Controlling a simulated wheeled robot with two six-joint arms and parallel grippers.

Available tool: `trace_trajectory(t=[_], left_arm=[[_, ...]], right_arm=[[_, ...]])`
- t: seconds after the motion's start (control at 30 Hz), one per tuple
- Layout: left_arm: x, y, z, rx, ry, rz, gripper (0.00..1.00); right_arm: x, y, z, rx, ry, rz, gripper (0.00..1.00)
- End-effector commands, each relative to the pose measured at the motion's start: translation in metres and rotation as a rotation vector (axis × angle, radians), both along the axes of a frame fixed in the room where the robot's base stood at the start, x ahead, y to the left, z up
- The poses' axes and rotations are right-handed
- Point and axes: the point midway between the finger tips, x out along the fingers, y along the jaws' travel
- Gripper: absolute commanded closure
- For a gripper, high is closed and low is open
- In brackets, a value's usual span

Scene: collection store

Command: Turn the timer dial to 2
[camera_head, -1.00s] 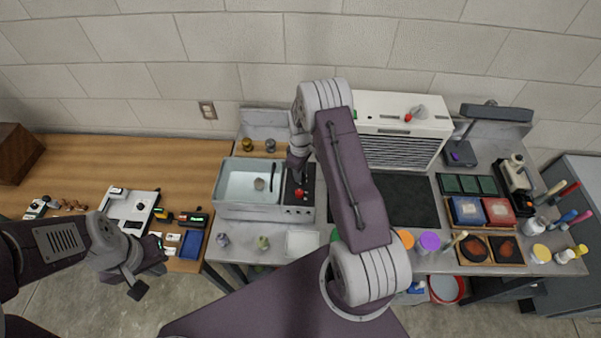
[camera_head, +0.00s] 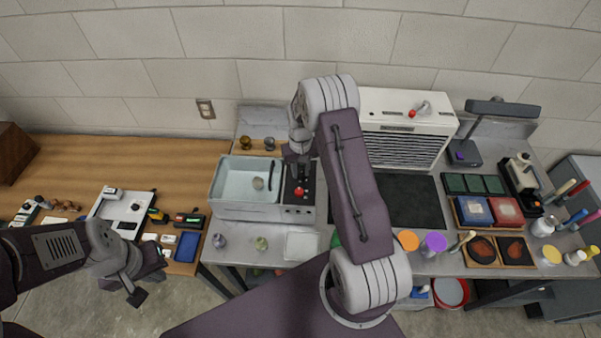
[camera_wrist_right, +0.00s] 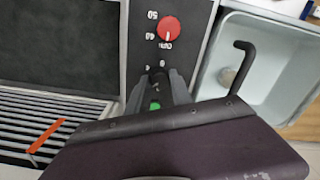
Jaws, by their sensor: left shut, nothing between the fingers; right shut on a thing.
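My right gripper (camera_wrist_right: 165,76) is shut with its fingertips at the black control panel (camera_wrist_right: 190,12) beside the sink-like basin. What it grips is hidden behind the fingers, presumably the timer dial, so the dial's setting cannot be read. Small markings show beside the fingertips. A red dial (camera_wrist_right: 168,28) with a white pointer line sits further along the panel, apart from the fingers, with 50 and 40 printed beside it. In the head view the red dial (camera_head: 299,191) shows below my right gripper (camera_head: 299,168). My left gripper (camera_head: 137,294) is shut and empty, low in front of the wooden table.
The pale basin (camera_head: 222,190) adjoins the panel, with a dark handle (camera_wrist_right: 243,60) over it. A white slatted unit (camera_head: 385,105) and a dark mat (camera_head: 418,215) lie right of my right arm. Coloured pads, jars and tools crowd the right end. A wooden table (camera_head: 165,150) is at left.

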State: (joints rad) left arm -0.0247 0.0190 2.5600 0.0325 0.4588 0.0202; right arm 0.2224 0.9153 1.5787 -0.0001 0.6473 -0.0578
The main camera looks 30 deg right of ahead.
Motion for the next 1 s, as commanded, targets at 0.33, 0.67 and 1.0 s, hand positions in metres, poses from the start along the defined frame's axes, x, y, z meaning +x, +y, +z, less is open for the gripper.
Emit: trace_trajectory(t=[0.33,0.67,1.0], left_arm=[[0.0000,0.0000,-0.0085,0.000,0.000,0.000,1.00],[-0.0001,0.0000,-0.0101,0.000,0.000,0.000,1.00],[0.0000,0.0000,-0.0101,0.000,0.000,0.000,1.00]], right_arm=[[-0.0006,0.0002,-0.0011,0.000,0.001,-0.190,1.00],[-0.0008,0.0002,-0.0005,0.001,0.003,-0.253,1.00],[-0.0009,0.0002,-0.0004,0.001,0.003,-0.256,1.00]])
